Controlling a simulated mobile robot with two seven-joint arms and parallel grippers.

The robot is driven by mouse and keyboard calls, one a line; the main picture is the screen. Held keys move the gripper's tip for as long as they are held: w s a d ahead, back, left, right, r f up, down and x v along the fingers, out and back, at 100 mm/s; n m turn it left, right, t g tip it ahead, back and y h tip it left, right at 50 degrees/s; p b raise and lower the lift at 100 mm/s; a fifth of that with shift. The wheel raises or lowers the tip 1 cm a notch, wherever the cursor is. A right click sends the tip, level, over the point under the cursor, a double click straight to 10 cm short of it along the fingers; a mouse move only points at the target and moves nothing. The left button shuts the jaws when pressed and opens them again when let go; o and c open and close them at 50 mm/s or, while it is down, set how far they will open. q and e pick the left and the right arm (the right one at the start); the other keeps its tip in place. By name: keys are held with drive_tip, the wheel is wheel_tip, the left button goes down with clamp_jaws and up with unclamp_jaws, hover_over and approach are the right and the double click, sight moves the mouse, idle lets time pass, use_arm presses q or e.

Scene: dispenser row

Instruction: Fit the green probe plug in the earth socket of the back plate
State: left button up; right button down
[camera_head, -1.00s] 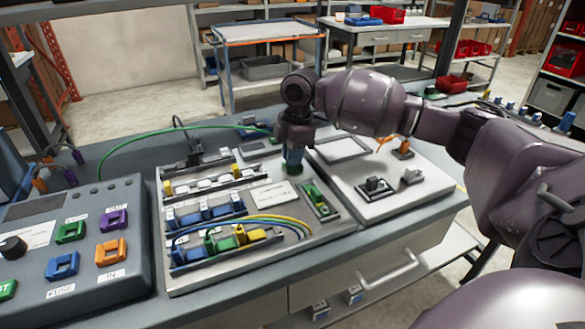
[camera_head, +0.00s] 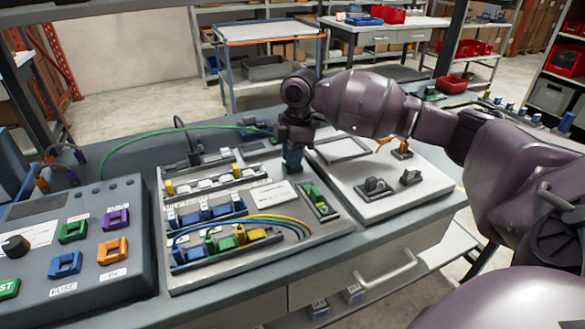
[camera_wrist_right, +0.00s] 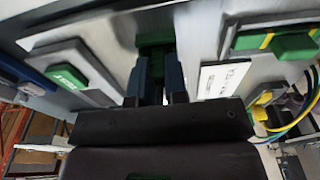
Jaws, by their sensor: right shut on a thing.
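My right gripper (camera_head: 293,158) is shut on the green probe plug (camera_head: 292,169), low over the right part of the grey back plate (camera_head: 215,277). In the right wrist view the plug (camera_wrist_right: 155,45) sits between the two blue-grey fingers (camera_wrist_right: 160,78); its lower end is hidden, so I cannot tell whether it is in a socket. A green-and-yellow block (camera_head: 316,199) is on the plate in front of the gripper; it also shows in the wrist view (camera_wrist_right: 290,43). I cannot read which socket is earth. My left gripper is out of view.
A green cable (camera_head: 165,132) arches behind the plate toward the gripper. Rows of blue (camera_head: 205,213) and yellow-green terminals with looped wires fill the left of the plate. A white panel with switches (camera_head: 375,188) lies right, a grey control box (camera_head: 85,235) left.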

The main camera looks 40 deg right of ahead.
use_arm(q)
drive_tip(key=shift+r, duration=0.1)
use_arm(e)
drive_tip(key=shift+f, duration=0.1)
drive_tip(key=c, duration=0.9)
unclamp_jaws()
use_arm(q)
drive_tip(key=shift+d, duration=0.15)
use_arm(e)
drive_tip(key=shift+o, duration=0.2)
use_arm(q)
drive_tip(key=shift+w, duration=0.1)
use_arm(e)
drive_tip(key=shift+r+p, duration=1.1)
drive_tip(key=shift+r, duration=0.75)
drive_tip(key=shift+r+p, duration=1.35)
drive_tip(key=shift+r, duration=0.5)
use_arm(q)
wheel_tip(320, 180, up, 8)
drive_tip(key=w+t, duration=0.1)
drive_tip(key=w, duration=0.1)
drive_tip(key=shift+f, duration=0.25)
use_arm(e)
drive_tip(key=shift+f, duration=0.1)
